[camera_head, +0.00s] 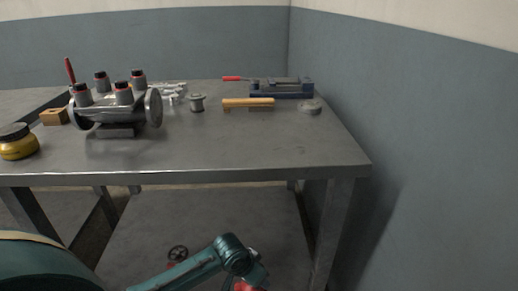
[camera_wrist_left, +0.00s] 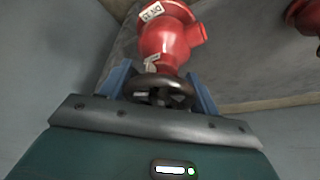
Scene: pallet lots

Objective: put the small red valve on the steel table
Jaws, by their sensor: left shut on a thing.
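My left gripper (camera_wrist_left: 162,88) is shut on the dark handwheel of a red valve (camera_wrist_left: 166,40), in the left wrist view. The valve's red body, with pale labels, extends away beyond the blue fingers. In the head view my left arm is low in front of the steel table (camera_head: 220,150), below its top. Red (camera_head: 242,286) shows beside the arm at the bottom edge, probably the held valve; the gripper there is mostly hidden. A second dark handwheel (camera_head: 178,252) with some red below it shows under the table. My right gripper is not in view.
The front middle and right are clear. A wall (camera_head: 430,140) rises at right.

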